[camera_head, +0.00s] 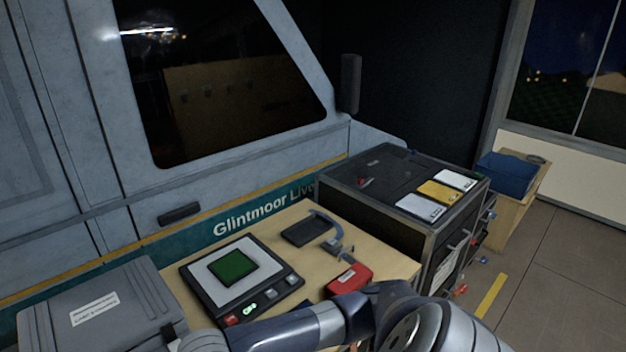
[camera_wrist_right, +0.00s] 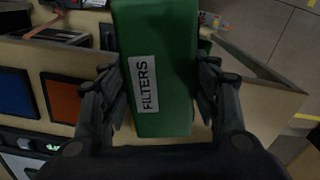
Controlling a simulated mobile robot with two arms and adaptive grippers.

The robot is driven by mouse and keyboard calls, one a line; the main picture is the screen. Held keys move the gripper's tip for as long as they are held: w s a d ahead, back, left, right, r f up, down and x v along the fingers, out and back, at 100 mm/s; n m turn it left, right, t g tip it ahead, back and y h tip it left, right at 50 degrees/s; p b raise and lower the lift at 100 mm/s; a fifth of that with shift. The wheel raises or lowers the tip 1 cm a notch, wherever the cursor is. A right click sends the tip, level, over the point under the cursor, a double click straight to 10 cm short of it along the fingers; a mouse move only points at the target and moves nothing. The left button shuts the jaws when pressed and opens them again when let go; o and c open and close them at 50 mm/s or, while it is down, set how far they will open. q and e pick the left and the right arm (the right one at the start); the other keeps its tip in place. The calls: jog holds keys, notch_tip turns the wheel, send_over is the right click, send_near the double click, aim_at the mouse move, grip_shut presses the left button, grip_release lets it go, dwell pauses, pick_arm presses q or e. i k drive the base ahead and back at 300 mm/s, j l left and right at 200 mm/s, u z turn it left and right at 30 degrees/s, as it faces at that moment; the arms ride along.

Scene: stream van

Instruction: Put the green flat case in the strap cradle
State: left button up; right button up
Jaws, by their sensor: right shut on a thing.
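The green flat case (camera_wrist_right: 150,25) with a white FILTERS label is in the right wrist view. My right gripper (camera_wrist_right: 160,75) is shut on it, with one dark finger on each side. In the head view, a dark flat piece with a curved grey-blue strap (camera_head: 305,231) lies on the wooden worktop. I cannot tell whether it is the strap cradle. One of my arms crosses the bottom of the head view. My left gripper is not in view.
A panel with a green square (camera_head: 232,266) and a red pouch (camera_head: 350,278) lie on the worktop. A grey case (camera_head: 100,300) is at left. A dark cabinet (camera_head: 385,175) with several cards stands behind right. Blue (camera_wrist_right: 12,93) and orange squares show in the wrist view.

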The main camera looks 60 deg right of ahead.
aim_at(308, 231)
jog(key=k+l+u, duration=0.1)
jog(key=l, duration=0.3)
jog(key=k+l, duration=0.25)
jog(key=l, duration=0.15)
jog(key=k+l+u, duration=0.15)
jog(key=l, duration=0.25)
jog(key=k+l+u, duration=0.1)
jog(key=l, duration=0.25)
jog(key=k+l+u, duration=0.1)
jog(key=k+l, duration=0.3)
jog(key=l, duration=0.2)
jog(key=i+l, duration=0.35)
